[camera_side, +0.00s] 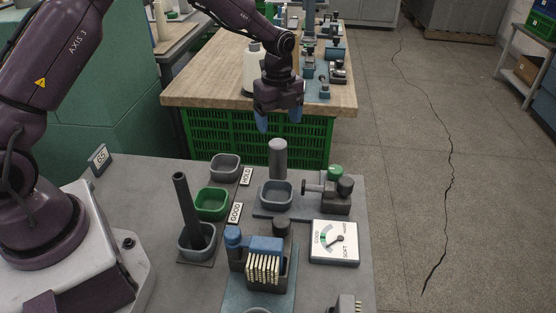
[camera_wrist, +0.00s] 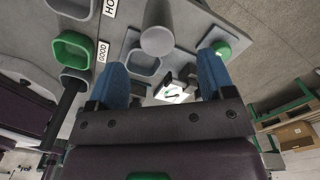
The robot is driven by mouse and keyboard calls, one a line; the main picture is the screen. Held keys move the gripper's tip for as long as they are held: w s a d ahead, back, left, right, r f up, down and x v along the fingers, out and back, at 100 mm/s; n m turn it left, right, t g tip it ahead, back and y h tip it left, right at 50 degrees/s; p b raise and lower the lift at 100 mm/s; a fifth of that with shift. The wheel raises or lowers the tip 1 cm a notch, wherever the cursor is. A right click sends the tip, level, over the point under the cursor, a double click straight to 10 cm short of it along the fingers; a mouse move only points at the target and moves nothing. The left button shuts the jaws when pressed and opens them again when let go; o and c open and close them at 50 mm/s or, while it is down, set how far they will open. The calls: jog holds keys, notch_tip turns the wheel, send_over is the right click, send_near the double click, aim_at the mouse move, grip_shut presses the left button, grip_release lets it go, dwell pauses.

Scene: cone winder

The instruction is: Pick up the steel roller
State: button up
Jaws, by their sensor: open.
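A grey upright cylinder, which looks like the steel roller (camera_side: 278,158), stands at the far edge of the grey bench, just behind a grey tray. The roller also shows in the wrist view (camera_wrist: 157,38), near the top middle, above the space between my fingertips. My gripper (camera_side: 278,120) hangs above the roller with its blue fingers pointing down. In the wrist view my gripper (camera_wrist: 161,72) has its two fingers wide apart, with nothing between them. The fingers are clear of the roller.
Grey HOLD cup (camera_side: 225,167) and green GOOD cup (camera_side: 212,203) stand left of the roller. A dark tall tube (camera_side: 187,205) stands in a cup. A grey tray (camera_side: 276,195), a green-knobbed fixture (camera_side: 334,185) and a dial gauge (camera_side: 335,242) sit nearer. A wooden table (camera_side: 205,88) is behind.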

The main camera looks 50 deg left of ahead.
aim_at(278, 143)
notch_tip(278, 143, down, 3)
jog(key=shift+f, duration=0.2)
jog(key=shift+s+d+f, duration=0.1)
jog(key=shift+s+f, duration=0.05)
jog(key=shift+f, duration=1.2)
jog(key=shift+s+d+f, duration=0.1)
jog(key=shift+f, duration=1.25)
jog(key=shift+r, duration=0.1)
jog(key=c, duration=1.2)
